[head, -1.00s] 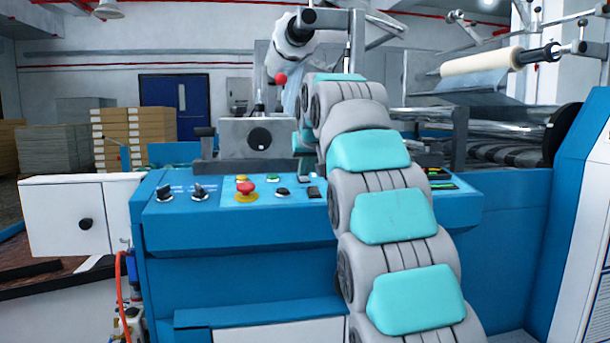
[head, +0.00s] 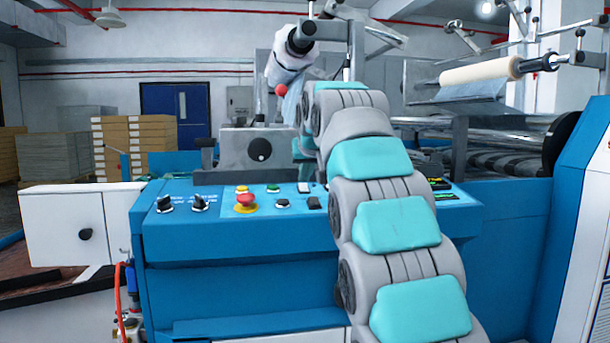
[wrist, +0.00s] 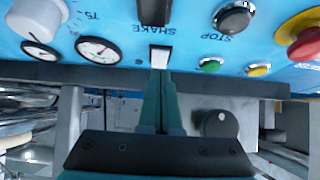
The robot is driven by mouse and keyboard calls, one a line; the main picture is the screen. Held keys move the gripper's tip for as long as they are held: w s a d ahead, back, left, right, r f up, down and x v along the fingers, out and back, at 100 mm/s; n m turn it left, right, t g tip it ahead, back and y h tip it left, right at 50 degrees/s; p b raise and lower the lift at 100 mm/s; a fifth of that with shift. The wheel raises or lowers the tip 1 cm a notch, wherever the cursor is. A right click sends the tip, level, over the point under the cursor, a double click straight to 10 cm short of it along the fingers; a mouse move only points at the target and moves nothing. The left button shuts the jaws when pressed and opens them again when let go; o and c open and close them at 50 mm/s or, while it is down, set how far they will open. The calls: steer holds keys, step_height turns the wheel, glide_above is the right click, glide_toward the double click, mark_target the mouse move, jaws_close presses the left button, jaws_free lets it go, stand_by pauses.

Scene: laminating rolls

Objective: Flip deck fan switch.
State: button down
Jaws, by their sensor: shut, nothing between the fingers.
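A small white rocker switch (head: 305,187) sits at the back of the blue control panel. In the wrist view the white switch (wrist: 160,57) is directly in front of my fingertips. A black rocker switch (head: 314,203) is nearer the panel's front edge; in the wrist view this black switch (wrist: 155,11) lies beyond a label that reads like "SHAKE". No label naming the deck fan is legible. My gripper (wrist: 160,77) is shut and empty, its dark green fingertips at the white switch's near edge; contact cannot be told. My arm hides most of the gripper in the head view.
A red emergency stop (head: 246,200), a green button (head: 273,188), a black button (head: 282,203) and two black knobs (head: 182,203) are left of the switches. In the wrist view, dial gauges (wrist: 97,49) lie left of the fingers. A grey block (head: 259,149) stands behind the panel.

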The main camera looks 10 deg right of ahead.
steer(key=shift+r, duration=0.1)
steer(key=r, duration=0.1)
steer(key=s+r+p, duration=0.1)
steer(key=r+p, duration=0.1)
steer(key=r, duration=0.1)
steer(key=shift+s, duration=0.35)
steer(key=s+r+b, duration=0.1)
steer(key=s+r, duration=0.2)
steer(key=s, duration=0.6)
steer(key=shift+s, duration=0.15)
